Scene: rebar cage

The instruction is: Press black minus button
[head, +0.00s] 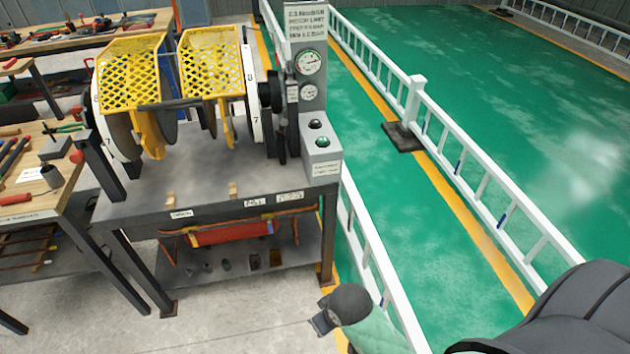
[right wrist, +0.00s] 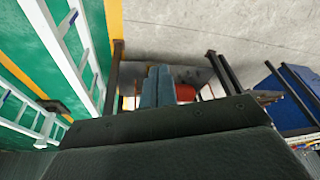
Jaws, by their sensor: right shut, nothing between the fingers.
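A black round button (head: 315,124) sits on the grey control box (head: 322,165) at the right end of the machine's table. A green button (head: 323,142) is just in front of it. No minus mark can be made out at this size. My right gripper (head: 322,322) is low at the bottom of the head view, in front of and below the table's right end, well apart from the buttons. In the right wrist view its two fingers (right wrist: 157,86) are together with nothing between them. The buttons do not show clearly there. My left gripper is not in view.
A machine with yellow mesh guards (head: 211,75) and dials (head: 310,63) stands on the dark table (head: 215,180). A white railing (head: 455,170) runs along the right. A wooden workbench (head: 40,185) is at left. The concrete floor (head: 225,320) in front is clear.

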